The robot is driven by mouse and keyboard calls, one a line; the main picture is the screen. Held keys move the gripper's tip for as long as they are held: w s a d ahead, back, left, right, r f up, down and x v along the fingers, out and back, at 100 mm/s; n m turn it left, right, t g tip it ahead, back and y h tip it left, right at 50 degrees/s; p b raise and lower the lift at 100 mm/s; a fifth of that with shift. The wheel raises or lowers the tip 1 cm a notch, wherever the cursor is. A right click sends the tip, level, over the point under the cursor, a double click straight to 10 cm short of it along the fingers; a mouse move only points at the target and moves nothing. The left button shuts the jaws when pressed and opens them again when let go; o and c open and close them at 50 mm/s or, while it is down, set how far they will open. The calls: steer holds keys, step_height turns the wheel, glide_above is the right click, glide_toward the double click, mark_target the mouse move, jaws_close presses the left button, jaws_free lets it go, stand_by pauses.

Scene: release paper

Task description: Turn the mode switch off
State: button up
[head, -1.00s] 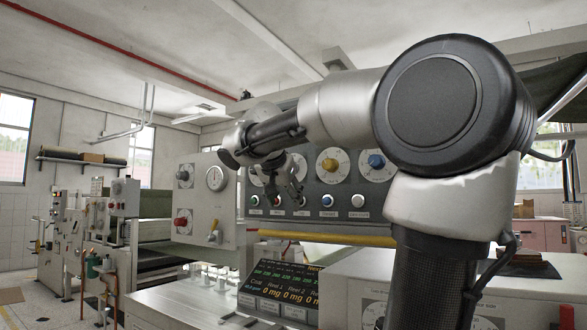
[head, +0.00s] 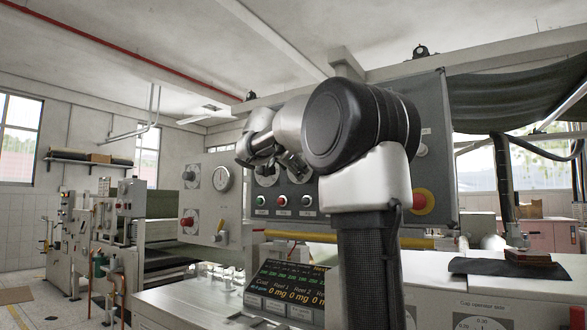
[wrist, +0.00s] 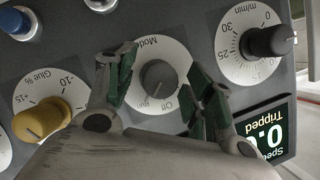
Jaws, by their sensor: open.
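The mode switch (wrist: 163,82) is a grey round knob on a white dial, seen upside down in the wrist view. The dial carries the words "Mode" and "Off"; I cannot tell for sure which mark the knob points at. My gripper (wrist: 160,66) is open, with a green-padded finger on each side of the knob. The fingers overlap the dial's edges in the picture; contact with the knob does not show. In the head view my gripper (head: 293,166) is in front of the dark control panel (head: 437,140), and the mode switch is largely hidden behind it.
A dark speed knob (wrist: 270,42) and a lit display (wrist: 266,130) are to the right in the wrist view. A yellow glue knob (wrist: 42,118) is at left, and a blue button (wrist: 12,22) at upper left. A red stop button (head: 423,201) is on the panel's right.

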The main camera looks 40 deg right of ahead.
steer(key=c, duration=1)
steer(key=shift+n, duration=0.3)
steer(key=n+g, duration=0.2)
steer(key=shift+w+n, duration=0.1)
steer(key=shift+n, duration=0.2)
steer(key=shift+n+g+h, duration=0.6)
steer(key=shift+n+g, duration=0.4)
steer(key=shift+n, duration=0.4)
steer(key=o, duration=1)
